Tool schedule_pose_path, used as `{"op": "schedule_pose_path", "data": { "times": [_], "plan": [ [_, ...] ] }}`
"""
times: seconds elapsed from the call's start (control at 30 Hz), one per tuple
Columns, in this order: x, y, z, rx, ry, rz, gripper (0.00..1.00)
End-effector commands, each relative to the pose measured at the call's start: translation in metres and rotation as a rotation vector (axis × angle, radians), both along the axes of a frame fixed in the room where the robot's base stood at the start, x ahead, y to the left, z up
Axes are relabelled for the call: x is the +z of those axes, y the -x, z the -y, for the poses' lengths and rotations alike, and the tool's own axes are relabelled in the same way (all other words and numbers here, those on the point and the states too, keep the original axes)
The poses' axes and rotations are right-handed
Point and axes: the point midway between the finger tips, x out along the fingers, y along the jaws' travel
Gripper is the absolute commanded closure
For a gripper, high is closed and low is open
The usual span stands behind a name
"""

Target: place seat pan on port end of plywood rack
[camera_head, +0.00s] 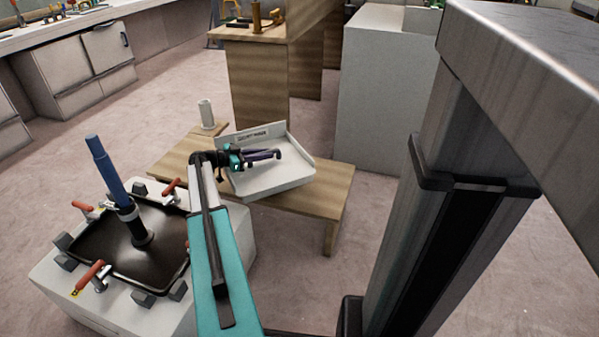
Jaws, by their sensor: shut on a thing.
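My gripper (262,157) is over a white open tray on the low wooden bench. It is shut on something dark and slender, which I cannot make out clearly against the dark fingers. A dark, shallow pan (108,258), possibly the seat pan, lies on a white block to the left. A blue upright post (108,167) stands in it, and red-handled clamps surround it. The low wooden bench (335,190) may be the plywood rack; its port end is not marked. My gripper is to the right of the dark pan and apart from it.
The white tray (290,179) has a labelled back wall. A pale cylinder (206,113) stands at the bench's far left corner. Behind are a taller wooden stand (258,85) and a grey block (385,95). Open floor lies left of the bench.

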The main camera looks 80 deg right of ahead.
Motion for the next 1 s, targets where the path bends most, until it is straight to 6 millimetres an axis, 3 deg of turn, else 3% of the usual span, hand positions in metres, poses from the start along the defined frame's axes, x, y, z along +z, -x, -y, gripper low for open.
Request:
{"op": "schedule_pose_path", "data": {
  "times": [0.6,0.8,1.0],
  "plan": [
    [-0.008,0.096,-0.006,-0.001,0.005,-0.004,1.0],
    [-0.009,0.116,-0.006,-0.001,0.003,-0.004,1.0],
    [-0.008,0.12,-0.005,0.0,0.004,-0.004,1.0]
  ]
}}
